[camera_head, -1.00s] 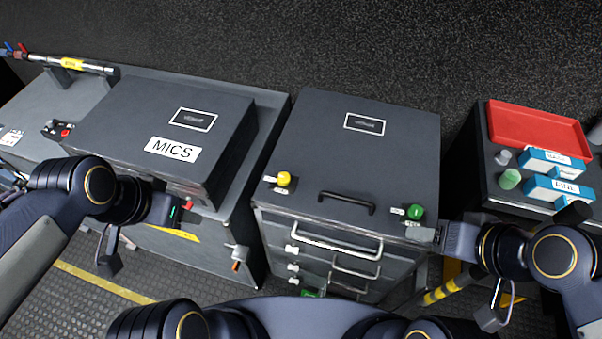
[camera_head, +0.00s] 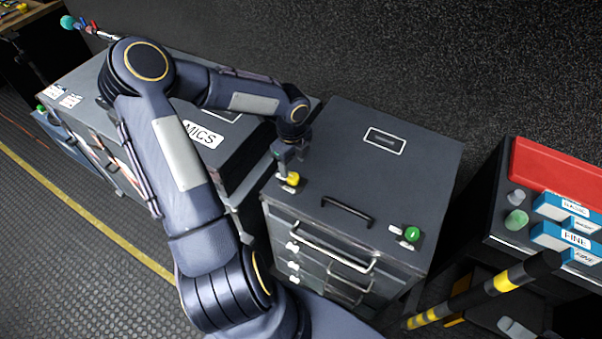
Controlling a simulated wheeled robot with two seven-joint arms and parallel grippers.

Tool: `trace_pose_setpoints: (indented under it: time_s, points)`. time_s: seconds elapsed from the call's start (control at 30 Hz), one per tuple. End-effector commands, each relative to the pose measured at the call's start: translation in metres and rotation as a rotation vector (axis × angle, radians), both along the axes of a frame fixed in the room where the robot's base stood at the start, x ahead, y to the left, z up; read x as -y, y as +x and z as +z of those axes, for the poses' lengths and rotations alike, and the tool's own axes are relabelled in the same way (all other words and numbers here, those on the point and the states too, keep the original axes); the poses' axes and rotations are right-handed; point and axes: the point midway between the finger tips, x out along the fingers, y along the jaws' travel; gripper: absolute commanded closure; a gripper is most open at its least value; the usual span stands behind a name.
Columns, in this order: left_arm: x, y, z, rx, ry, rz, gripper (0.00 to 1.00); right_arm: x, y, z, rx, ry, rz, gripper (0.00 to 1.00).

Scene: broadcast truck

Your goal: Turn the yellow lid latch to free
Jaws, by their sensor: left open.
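The yellow lid latch (camera_head: 291,179) is a small round knob at the left front corner of the dark grey cabinet's lid (camera_head: 375,175). My left gripper (camera_head: 289,166) points down just above the knob, its jaws open. Whether the fingertips touch the knob is too small to tell. A green knob (camera_head: 411,233) sits at the lid's right front corner. A black handle (camera_head: 347,211) lies between the two knobs. My right gripper is out of view.
The MICS case (camera_head: 238,150) stands left of the cabinet, partly hidden by my left arm. A red tray (camera_head: 560,172) and blue boxes (camera_head: 562,238) are on the right-hand unit. A black and yellow striped bar (camera_head: 490,290) stands at lower right.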

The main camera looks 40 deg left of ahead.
Motion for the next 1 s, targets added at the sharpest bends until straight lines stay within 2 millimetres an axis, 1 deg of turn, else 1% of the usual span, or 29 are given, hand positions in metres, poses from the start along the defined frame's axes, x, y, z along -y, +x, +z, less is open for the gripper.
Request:
trace_pose_setpoints:
  time_s: [0.03, 0.1, 0.3, 0.47, 0.67, 0.7, 1.0]
  points:
    - [0.001, -0.001, -0.010, -0.004, -0.004, -0.001, 0.44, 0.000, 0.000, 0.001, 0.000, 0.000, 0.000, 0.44]
    - [0.001, -0.001, -0.021, -0.005, -0.004, 0.000, 0.44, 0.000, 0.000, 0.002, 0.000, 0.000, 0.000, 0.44]
    - [0.001, -0.001, -0.047, -0.004, -0.003, 0.002, 0.44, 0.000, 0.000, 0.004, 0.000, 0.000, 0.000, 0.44]
    - [0.000, -0.001, -0.055, -0.001, -0.001, 0.003, 0.44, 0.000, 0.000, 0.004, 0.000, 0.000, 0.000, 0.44]
    - [0.000, -0.001, -0.055, -0.001, 0.000, 0.003, 0.44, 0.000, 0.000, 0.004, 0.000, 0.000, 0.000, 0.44]
    - [0.000, -0.001, -0.055, -0.001, 0.000, 0.003, 0.45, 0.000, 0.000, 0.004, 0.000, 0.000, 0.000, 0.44]
    - [0.000, -0.001, -0.055, -0.001, 0.000, 0.003, 0.85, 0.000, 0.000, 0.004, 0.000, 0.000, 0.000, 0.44]
